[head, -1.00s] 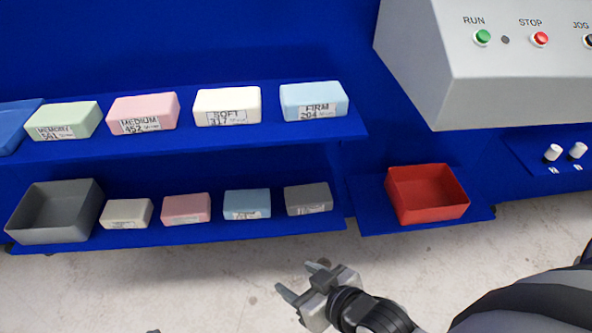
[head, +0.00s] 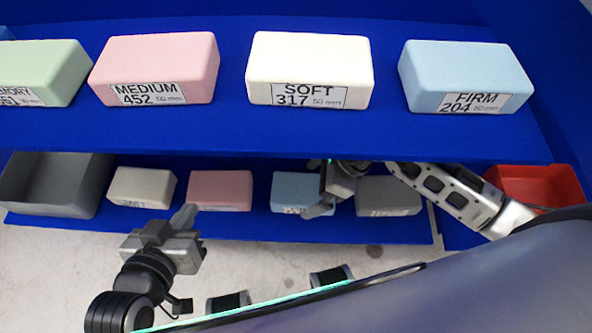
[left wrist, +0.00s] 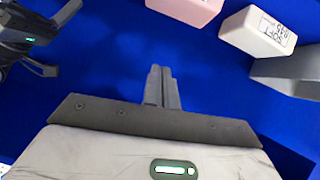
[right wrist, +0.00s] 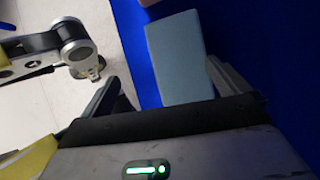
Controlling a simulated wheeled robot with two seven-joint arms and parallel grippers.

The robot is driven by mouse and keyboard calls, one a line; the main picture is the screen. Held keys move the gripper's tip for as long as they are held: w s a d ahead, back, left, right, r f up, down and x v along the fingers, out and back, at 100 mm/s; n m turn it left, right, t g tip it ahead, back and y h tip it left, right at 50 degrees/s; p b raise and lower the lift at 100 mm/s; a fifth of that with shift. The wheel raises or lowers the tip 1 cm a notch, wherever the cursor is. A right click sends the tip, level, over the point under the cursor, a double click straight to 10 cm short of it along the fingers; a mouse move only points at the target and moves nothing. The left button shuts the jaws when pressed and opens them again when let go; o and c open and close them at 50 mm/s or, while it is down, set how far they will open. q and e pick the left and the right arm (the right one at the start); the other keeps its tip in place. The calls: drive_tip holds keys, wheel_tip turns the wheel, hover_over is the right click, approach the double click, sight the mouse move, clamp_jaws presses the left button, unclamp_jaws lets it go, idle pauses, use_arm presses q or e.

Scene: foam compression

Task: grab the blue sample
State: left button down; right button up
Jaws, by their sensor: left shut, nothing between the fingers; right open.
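A small blue sample (head: 290,189) lies on the lower shelf between a pink and a grey block. My right gripper (head: 322,190) is open at its right end and hides part of it. In the right wrist view the blue sample (right wrist: 176,60) shows between the spread fingers (right wrist: 163,74); I cannot tell whether they touch it. A larger light blue block labelled FIRM 204 (head: 464,68) sits on the upper shelf. My left gripper (head: 186,216) is shut and empty in front of the lower shelf, below the small pink block; its closed fingers show in the left wrist view (left wrist: 162,80).
The lower shelf also holds a grey bin (head: 50,190), a small white block (head: 141,185), a small pink block (head: 221,190) and a grey block (head: 388,196). A red bin (head: 540,182) stands at right. The upper shelf (head: 300,130) overhangs, carrying green, pink and white blocks.

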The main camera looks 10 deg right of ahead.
sight(313, 190)
drive_tip(key=shift+w+d+f+n+h, duration=0.2)
drive_tip(key=shift+w+d+f+h, duration=0.15)
drive_tip(key=shift+w+d+f, duration=0.25)
drive_tip(key=shift+w+d+f+n+h, duration=0.2)
drive_tip(key=shift+w+d+f+h, duration=0.15)
drive_tip(key=shift+d, duration=0.3)
drive_tip(key=b+x, duration=0.2)
drive_tip(key=x, duration=0.4)
drive_tip(key=shift+s+f, duration=0.15)
drive_tip(key=shift+f, duration=0.25)
use_arm(q)
drive_tip(key=f, duration=0.2)
drive_tip(key=w+f, duration=0.1)
drive_tip(key=shift+d+f+g, duration=0.35)
drive_tip(key=shift+d+g, duration=0.05)
use_arm(e)
drive_tip(key=c, duration=0.9)
